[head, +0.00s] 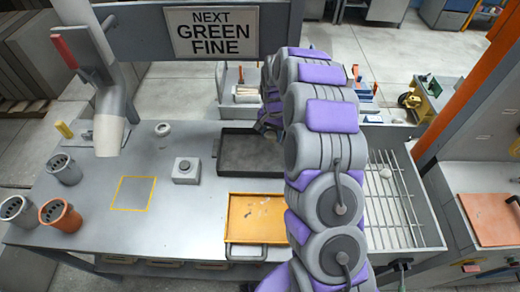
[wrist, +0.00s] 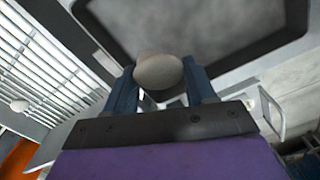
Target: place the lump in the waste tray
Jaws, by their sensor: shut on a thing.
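My gripper (wrist: 163,88) is shut on a pale, rounded lump (wrist: 158,71), held between its two blue fingers in the wrist view. In the head view my arm hides the lump and most of the gripper. A dark, rimmed tray (head: 222,166) lies behind a yellow-orange tray (head: 257,242) on the grey table. No label shows which one is the waste tray. In the wrist view a dark-rimmed tray (wrist: 215,77) lies beyond the lump. The lump overlaps its near rim in the picture; its height above the tray cannot be told.
A slatted rack (head: 405,215) stands right of my arm, with another pale lump (head: 385,172) on it. Cups (head: 60,215) and a small grey block (head: 186,170) stand on the left. A sign (head: 212,33) reading "GREEN FINE" in its lower lines hangs above. A spout (head: 110,120) hangs at left.

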